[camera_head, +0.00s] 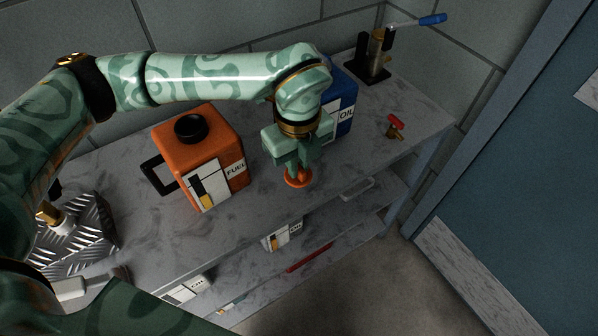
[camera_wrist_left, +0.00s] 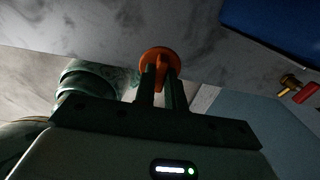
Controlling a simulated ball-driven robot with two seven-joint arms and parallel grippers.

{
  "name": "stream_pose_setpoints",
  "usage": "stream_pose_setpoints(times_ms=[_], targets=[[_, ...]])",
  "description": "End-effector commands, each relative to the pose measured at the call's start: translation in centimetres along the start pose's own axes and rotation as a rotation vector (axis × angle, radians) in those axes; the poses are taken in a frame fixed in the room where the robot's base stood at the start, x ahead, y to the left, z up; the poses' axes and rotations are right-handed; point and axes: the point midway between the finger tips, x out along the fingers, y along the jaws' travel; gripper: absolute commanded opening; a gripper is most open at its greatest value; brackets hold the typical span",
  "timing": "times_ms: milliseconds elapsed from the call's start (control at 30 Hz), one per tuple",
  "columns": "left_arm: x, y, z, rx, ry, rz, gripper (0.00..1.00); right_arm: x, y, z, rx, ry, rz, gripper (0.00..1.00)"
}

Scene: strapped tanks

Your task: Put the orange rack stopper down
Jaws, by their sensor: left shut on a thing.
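The orange rack stopper (camera_head: 298,178) is a small orange disc-shaped piece with a raised middle. My left gripper (camera_head: 296,168) is shut on it from above, over the front part of the marble-like shelf top (camera_head: 350,150). In the left wrist view the stopper (camera_wrist_left: 159,59) sits between the fingertips of my left gripper (camera_wrist_left: 160,72). I cannot tell whether its underside touches the shelf top. My right gripper is not seen.
An orange fuel can (camera_head: 200,150) stands left of my left gripper. A blue oil can (camera_head: 346,100) stands behind it, partly hidden by my arm. A red-handled valve (camera_head: 395,127) lies to the right. Lower shelves hold smaller oil cans (camera_head: 283,236) and a red bar (camera_head: 309,255).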

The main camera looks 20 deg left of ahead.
Motion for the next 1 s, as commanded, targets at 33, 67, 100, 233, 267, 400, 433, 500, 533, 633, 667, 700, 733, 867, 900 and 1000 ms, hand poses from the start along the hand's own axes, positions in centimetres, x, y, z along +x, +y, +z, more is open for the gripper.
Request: stream_pose_setpoints(times_ms=[33, 67, 100, 233, 267, 400, 433, 500, 533, 633, 667, 700, 733, 867, 900, 1000], targets=[[1.4, 0.0, 0.0, 0.001, 0.004, 0.005, 0.00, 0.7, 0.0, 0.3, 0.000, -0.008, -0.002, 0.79], [2.0, 0.0, 0.0, 0.001, 0.005, 0.006, 0.00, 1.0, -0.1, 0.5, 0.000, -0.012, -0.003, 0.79], [2.8, 0.0, 0.0, 0.001, 0.005, 0.007, 0.00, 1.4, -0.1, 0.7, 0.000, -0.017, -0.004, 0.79], [3.5, 0.0, 0.0, 0.001, 0.001, 0.003, 0.00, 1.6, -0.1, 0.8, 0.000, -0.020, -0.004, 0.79], [3.3, 0.0, 0.0, 0.001, 0.000, 0.002, 0.00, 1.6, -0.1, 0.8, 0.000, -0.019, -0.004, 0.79], [3.2, 0.1, 0.0, 0.001, 0.000, 0.002, 0.00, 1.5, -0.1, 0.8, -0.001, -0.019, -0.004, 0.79], [3.2, 0.1, 0.0, 0.000, 0.000, 0.002, 0.00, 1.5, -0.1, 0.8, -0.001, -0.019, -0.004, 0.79], [3.4, 0.1, 0.0, 0.000, 0.000, 0.002, 0.00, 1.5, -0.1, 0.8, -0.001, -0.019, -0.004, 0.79], [3.4, 0.1, 0.0, 0.000, 0.000, 0.002, 0.15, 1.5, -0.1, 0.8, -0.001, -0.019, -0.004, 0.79], [3.4, 0.1, 0.0, 0.000, 0.000, 0.002, 0.34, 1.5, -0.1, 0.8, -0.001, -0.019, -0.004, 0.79], [3.4, 0.1, 0.0, 0.000, 0.000, 0.002, 0.34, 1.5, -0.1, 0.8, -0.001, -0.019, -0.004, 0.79], [3.4, 0.1, 0.0, 0.000, 0.000, 0.002, 0.34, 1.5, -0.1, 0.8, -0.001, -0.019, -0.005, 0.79], [3.4, 0.1, 0.0, 0.000, 0.000, 0.002, 0.34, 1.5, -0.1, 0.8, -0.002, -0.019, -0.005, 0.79], [3.4, 0.1, 0.0, 0.001, 0.000, 0.002, 0.34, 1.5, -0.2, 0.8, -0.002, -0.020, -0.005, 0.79], [3.3, 0.1, 0.0, 0.001, 0.000, 0.001, 0.34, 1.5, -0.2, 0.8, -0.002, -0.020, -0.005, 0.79], [2.2, 0.0, 0.0, 0.000, -0.002, -0.001, 0.34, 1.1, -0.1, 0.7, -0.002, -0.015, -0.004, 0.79]])
